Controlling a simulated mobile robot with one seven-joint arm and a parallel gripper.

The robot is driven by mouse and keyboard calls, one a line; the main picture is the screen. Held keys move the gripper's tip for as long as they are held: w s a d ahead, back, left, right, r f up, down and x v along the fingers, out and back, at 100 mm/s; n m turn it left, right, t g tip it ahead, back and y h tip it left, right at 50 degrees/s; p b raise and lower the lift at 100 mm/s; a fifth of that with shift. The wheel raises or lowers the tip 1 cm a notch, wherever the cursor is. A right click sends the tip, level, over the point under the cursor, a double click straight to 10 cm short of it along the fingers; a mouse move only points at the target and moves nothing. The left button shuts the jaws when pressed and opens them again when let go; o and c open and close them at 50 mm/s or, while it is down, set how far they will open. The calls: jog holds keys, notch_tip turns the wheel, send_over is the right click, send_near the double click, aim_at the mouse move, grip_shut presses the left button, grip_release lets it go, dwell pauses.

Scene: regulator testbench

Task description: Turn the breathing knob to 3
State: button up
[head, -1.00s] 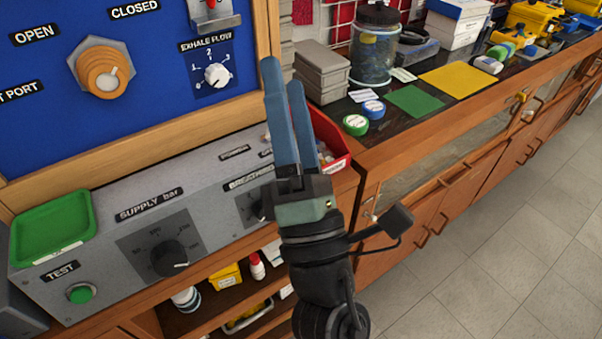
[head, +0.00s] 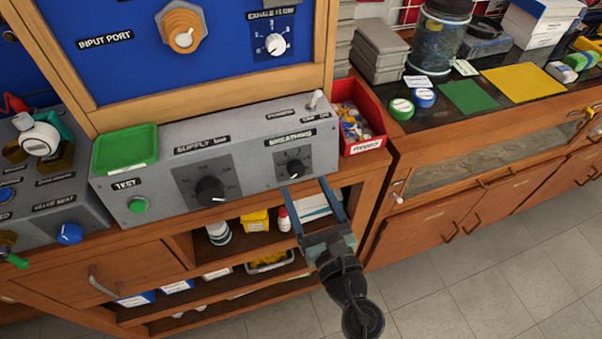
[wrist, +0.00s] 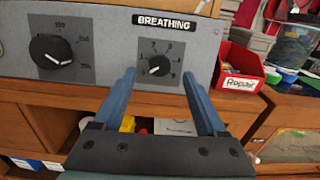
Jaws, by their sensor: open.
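The breathing knob (head: 295,168) is a small black dial on a dark square scale plate, at the right of the grey console's front, under the BREATHING label (head: 290,138). It also shows in the wrist view (wrist: 159,66), between my fingers in the picture, its white pointer mark toward the lower left.
The larger supply knob (head: 211,190) sits left on the same console (head: 160,190). A toggle switch (head: 316,98) stands on the console top near its right end. A red repair bin (head: 362,120) is right of it. Open shelves lie below; floor is clear at right.

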aim_at(298, 172)
jog(key=shift+x, duration=1.95)
grip_shut()
